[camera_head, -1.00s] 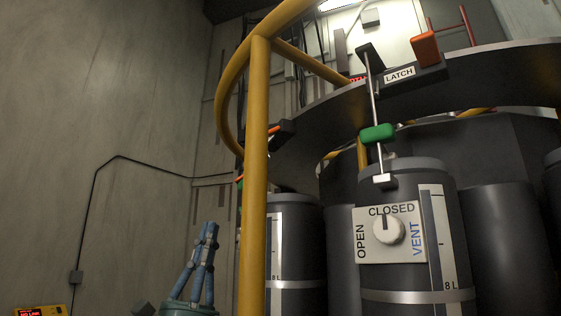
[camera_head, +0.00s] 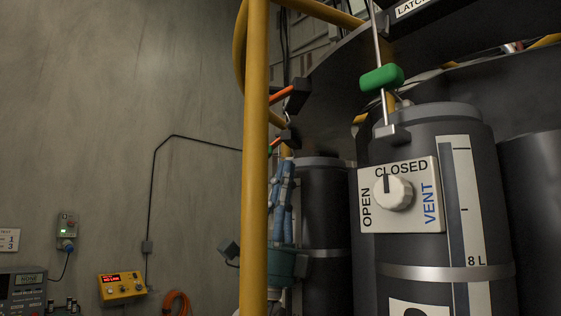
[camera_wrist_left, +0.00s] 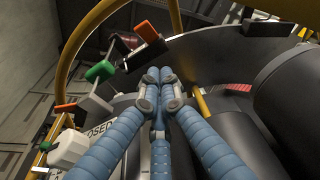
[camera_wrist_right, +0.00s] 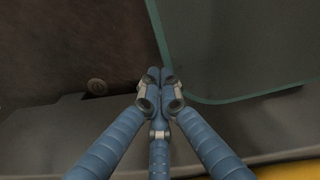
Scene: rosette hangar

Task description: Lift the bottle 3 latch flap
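My left gripper (camera_head: 283,170) stands upright behind the yellow post, beside a dark bottle (camera_head: 325,212). In the left wrist view its blue fingers (camera_wrist_left: 158,76) are together, with nothing seen between them. Orange flaps show on the dark ring in the head view, one higher (camera_head: 282,95) and one lower (camera_head: 277,141). The left wrist view shows an orange flap (camera_wrist_left: 146,31) apart from the fingertips. I cannot tell which flap belongs to bottle 3. My right gripper (camera_wrist_right: 158,76) is shut and empty near a dark surface; it is not in the head view.
A yellow post (camera_head: 255,160) stands before my left gripper. The near bottle (camera_head: 440,255) has a white valve knob (camera_head: 393,193), and a green handle (camera_head: 382,79) on a rod above it. A yellow box (camera_head: 122,288) and a grey meter are at lower left.

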